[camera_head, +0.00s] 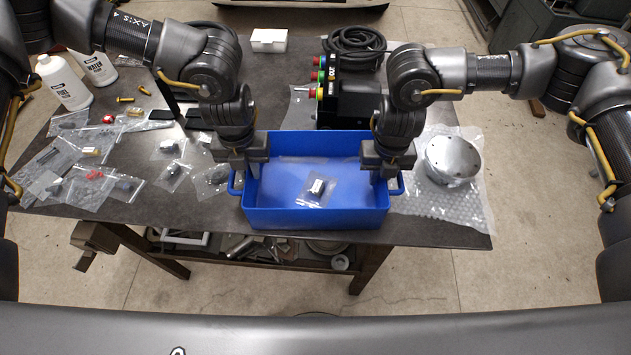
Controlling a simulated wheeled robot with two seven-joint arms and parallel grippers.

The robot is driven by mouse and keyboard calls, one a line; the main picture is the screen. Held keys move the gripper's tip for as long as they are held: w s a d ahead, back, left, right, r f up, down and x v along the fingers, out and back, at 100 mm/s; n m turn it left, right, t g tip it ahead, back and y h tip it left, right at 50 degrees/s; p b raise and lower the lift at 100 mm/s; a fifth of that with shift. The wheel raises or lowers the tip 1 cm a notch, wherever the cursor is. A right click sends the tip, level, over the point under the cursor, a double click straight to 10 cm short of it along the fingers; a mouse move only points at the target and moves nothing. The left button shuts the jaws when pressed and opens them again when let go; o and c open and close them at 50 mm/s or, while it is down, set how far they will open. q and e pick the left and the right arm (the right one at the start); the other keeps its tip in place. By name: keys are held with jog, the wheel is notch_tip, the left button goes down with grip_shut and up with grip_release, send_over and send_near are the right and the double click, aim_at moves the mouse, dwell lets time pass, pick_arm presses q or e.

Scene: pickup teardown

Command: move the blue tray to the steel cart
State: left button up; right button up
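The blue tray (315,218) sits at the front edge of the dark workbench, with a loop handle on each side. My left gripper (243,172) points down at the tray's left wall, by the left handle. My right gripper (381,172) points down at the right wall, by the right handle. The fingertips are partly hidden against the tray, so I cannot tell whether either gripper grips it. I cannot make out a steel cart.
The workbench (420,232) holds several bagged parts and two white bottles (62,82) at left. A black control box (350,105) with a coiled cable stands behind the tray. A round metal part (453,158) on bubble wrap lies at right. Floor shows beyond the bench.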

pick_arm(q)
jog(key=shift+f, duration=0.3)
pick_arm(e)
jog(key=shift+f, duration=0.35)
pick_arm(q)
grip_shut()
pick_arm(e)
grip_shut()
pick_arm(q)
jog(key=shift+r, duration=0.15)
pick_arm(e)
jog(key=shift+r, duration=0.15)
dwell(0.6)
